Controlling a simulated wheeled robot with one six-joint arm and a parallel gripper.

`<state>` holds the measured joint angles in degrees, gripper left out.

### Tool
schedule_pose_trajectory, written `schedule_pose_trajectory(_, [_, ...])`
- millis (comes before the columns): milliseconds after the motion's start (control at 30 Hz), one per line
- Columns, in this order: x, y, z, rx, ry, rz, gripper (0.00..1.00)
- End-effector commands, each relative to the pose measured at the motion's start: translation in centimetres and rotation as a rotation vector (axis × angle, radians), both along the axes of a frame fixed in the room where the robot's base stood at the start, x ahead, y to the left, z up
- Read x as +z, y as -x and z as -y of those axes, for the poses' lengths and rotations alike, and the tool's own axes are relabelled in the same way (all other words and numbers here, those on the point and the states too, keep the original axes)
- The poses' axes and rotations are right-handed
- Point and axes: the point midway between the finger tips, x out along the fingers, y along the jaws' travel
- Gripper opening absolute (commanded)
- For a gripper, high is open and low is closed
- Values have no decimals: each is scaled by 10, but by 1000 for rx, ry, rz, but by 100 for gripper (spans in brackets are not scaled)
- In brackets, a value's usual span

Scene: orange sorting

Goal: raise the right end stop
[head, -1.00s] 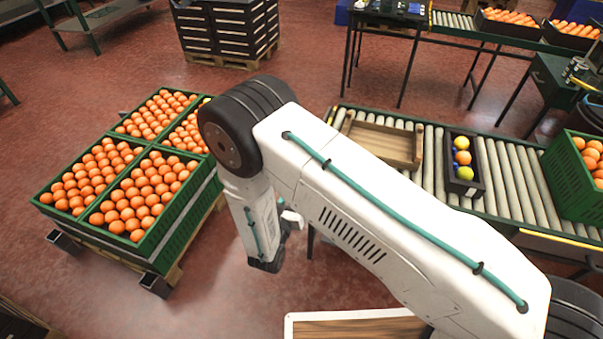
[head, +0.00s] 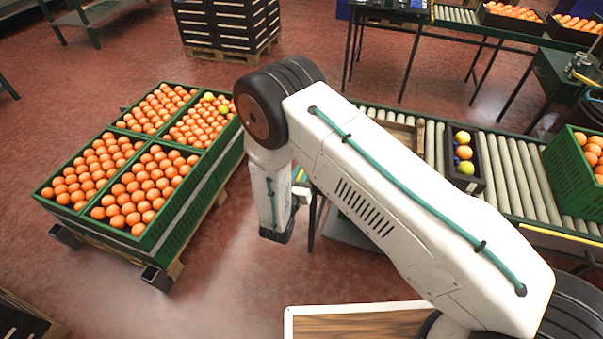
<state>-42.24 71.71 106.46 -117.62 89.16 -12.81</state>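The roller conveyor (head: 513,172) runs across the right half of the head view. Its right end lies at the picture's edge behind a green crate, and I cannot make out the right end stop. At the conveyor's left end my arm covers the view, with only small yellow bits of the frame showing. My arm's wrist (head: 277,232) hangs down in front of the conveyor's left end. The gripper's fingers are not visible, so whether it is open or shut does not show.
A wooden tray (head: 397,128), a dark box (head: 476,185) with several coloured balls and a green crate (head: 567,188) of oranges sit on the conveyor. Green orange crates (head: 150,246) stand on a pallet at left. Red floor (head: 225,290) lies clear between.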

Motion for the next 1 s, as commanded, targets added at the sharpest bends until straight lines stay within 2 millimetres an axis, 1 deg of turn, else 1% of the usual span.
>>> schedule_pose_trajectory(67, [0,1,1,-2,2,-1,0])
schedule_pose_trajectory(167, [7,0,0,-2,0,0,0])
schedule_pose_trajectory(400, [54,0,1,-2,-1,1,0])
schedule_pose_trajectory(500, [67,1,1,-2,1,0,0])
schedule_pose_trajectory(633, [74,1,1,-3,2,0,0])
schedule_pose_trajectory(900, [76,0,1,-3,3,4,0])
schedule_pose_trajectory(933, [76,0,1,-3,2,4,26])
schedule_pose_trajectory(967, [76,0,1,-3,2,4,34])
schedule_pose_trajectory(1000, [76,0,1,-3,1,3,38])
